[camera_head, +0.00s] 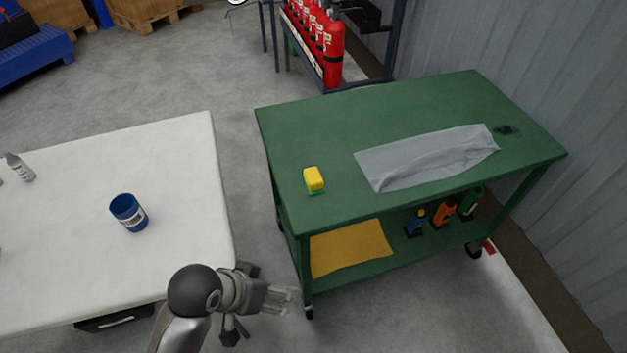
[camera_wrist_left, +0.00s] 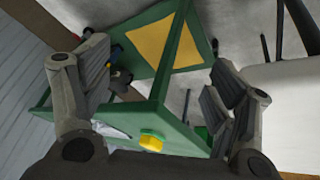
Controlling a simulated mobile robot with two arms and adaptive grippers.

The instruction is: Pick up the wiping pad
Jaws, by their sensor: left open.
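The wiping pad (camera_head: 314,179) is a small yellow block with a green underside. It lies on the green cart's top (camera_head: 340,115), near the left edge in the head view. It also shows low in the left wrist view (camera_wrist_left: 151,142). My left gripper (camera_head: 288,298) is open and empty. It is beside the cart's near left corner, apart from the pad. Its two fingers stand wide apart on either side of the left wrist view. My right gripper is in neither view.
A grey cloth (camera_head: 425,158) lies on the cart, with a dark smudge (camera_head: 507,130) beyond it. The lower shelf holds a yellow cloth (camera_head: 350,247) and several bottles (camera_head: 444,213). A white table (camera_head: 180,150) with a blue can (camera_head: 129,213) stands left. Red extinguishers (camera_head: 333,55) stand behind.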

